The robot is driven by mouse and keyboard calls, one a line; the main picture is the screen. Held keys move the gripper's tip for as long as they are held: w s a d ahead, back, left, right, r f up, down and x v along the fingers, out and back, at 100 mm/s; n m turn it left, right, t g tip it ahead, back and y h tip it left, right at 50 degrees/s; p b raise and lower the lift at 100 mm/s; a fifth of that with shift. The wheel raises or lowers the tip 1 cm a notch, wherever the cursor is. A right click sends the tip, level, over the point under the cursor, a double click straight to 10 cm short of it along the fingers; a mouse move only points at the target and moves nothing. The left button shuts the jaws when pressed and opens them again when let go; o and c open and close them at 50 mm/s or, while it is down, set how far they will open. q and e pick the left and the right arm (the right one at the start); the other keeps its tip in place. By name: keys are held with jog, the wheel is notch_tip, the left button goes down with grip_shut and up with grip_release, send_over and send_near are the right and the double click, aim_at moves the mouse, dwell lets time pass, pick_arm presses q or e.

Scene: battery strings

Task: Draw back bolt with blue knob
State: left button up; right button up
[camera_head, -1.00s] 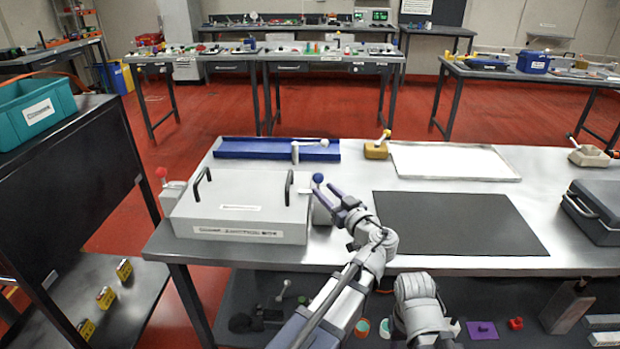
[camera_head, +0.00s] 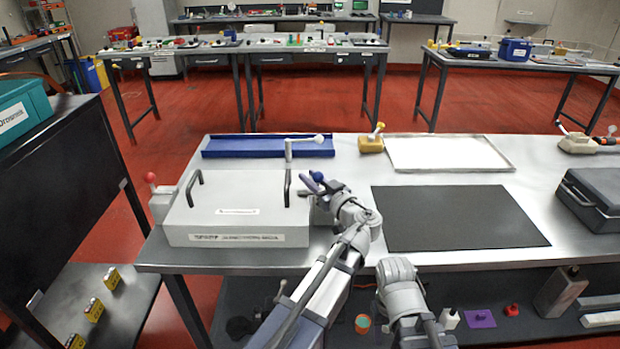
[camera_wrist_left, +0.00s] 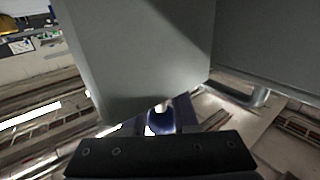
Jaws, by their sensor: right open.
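The light grey box (camera_head: 240,215) stands at the left of the bench, with two dark handles on its lid. The blue knob (camera_head: 316,177) is at the box's right side, behind my left gripper. My left gripper (camera_head: 318,190) is right at the knob, its purple fingers overlapping the bolt area. In the left wrist view a dark blue shape (camera_wrist_left: 160,122) with a pale rod shows beneath a grey block; whether the jaws are closed on the knob cannot be told. My right gripper (camera_head: 434,334) hangs low before the bench, partly cut by the frame edge.
A red knob (camera_head: 150,177) is at the box's left side. A blue tray (camera_head: 225,153) and a white-topped lever (camera_head: 318,139) are behind the box. A black mat (camera_head: 455,220) lies to the right, with a dark case (camera_head: 590,200) beyond.

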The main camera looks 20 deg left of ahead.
pick_arm(q)
grip_shut()
jog(key=shift+w, duration=0.15)
dwell(0.9)
